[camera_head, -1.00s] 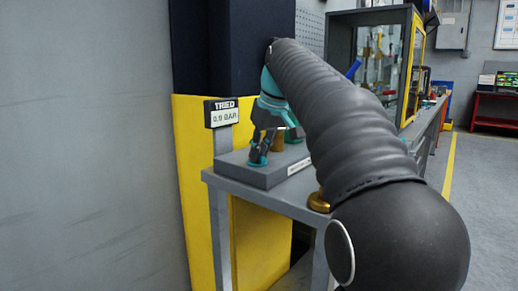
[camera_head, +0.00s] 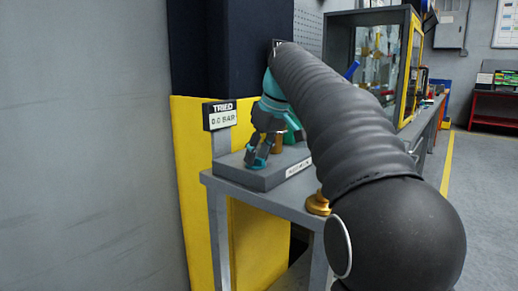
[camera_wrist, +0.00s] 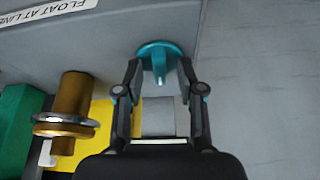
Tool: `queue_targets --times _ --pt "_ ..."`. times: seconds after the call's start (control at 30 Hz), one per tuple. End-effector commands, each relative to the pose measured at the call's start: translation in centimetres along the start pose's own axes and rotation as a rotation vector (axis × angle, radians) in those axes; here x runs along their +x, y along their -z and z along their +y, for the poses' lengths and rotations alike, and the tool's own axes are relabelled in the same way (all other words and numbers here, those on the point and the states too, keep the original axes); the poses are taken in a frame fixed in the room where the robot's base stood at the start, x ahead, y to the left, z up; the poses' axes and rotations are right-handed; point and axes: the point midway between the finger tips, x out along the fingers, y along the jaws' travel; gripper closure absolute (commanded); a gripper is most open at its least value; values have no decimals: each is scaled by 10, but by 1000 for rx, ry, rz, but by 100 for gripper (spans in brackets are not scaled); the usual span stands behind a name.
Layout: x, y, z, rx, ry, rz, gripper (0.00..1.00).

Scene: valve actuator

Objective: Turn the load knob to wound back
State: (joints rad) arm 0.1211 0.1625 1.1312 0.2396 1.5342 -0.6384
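A teal round knob (camera_wrist: 158,55) with a raised fin sits on the grey block in the wrist view, and I take it to be the load knob. My gripper (camera_wrist: 160,68) has its two dark fingers apart, one on each side of the knob. Gaps show between the fingers and the fin. I cannot tell whether a fingertip touches the disc's rim. In the head view my gripper (camera_head: 258,160) points down at the left end of the grey block (camera_head: 266,180), and the knob is mostly hidden there.
A brass post (camera_wrist: 72,95) and a green part (camera_wrist: 18,120) stand left of my gripper in the wrist view. A display (camera_head: 220,115) reads "TRIED 0.0 BAR". A brass piece (camera_head: 318,204) is at the grey table's edge (camera_head: 225,187). A yellow-and-dark column stands behind.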

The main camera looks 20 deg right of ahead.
Motion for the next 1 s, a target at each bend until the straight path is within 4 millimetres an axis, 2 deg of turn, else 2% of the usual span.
queue_targets --times 0.17,0.5,0.7,1.0 --pt "-14 0 1 1 -2 2 61" --pt "-74 0 1 1 -3 2 61" --pt "-100 0 0 -1 -1 2 61" --pt "-118 0 0 0 0 1 61"
